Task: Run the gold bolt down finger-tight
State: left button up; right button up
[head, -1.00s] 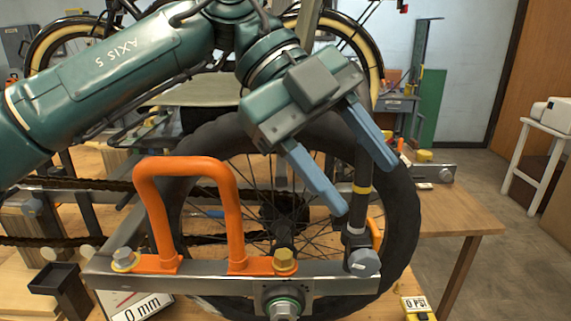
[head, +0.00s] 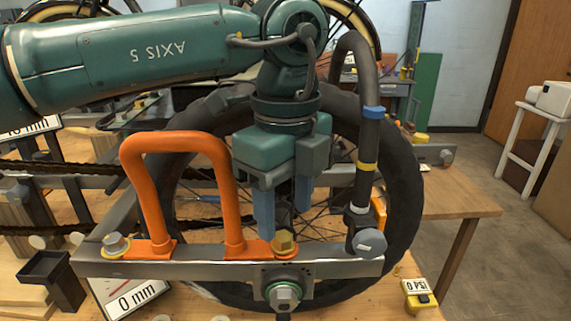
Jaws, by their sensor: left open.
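The gold bolt (head: 285,241) stands upright, its hex head showing, at the right foot of the orange U-shaped handle (head: 181,143). A yellow ring shows under its head. The handle sits on the grey metal bar (head: 205,268) in front of the wheel. My left gripper (head: 283,222) points straight down with its two blue fingers apart and empty. My right gripper is out of view.
A silver bolt (head: 115,244) sits at the handle's left foot. A black upright tube (head: 369,135) with blue and yellow bands stands close right of my gripper. The black tyre (head: 403,205) is behind. A 0 mm display (head: 138,300) and a 0 PSI gauge (head: 418,291) are in front.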

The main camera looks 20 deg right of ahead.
aim_at(286, 238)
pick_arm(q)
jog(key=shift+f, duration=2.2)
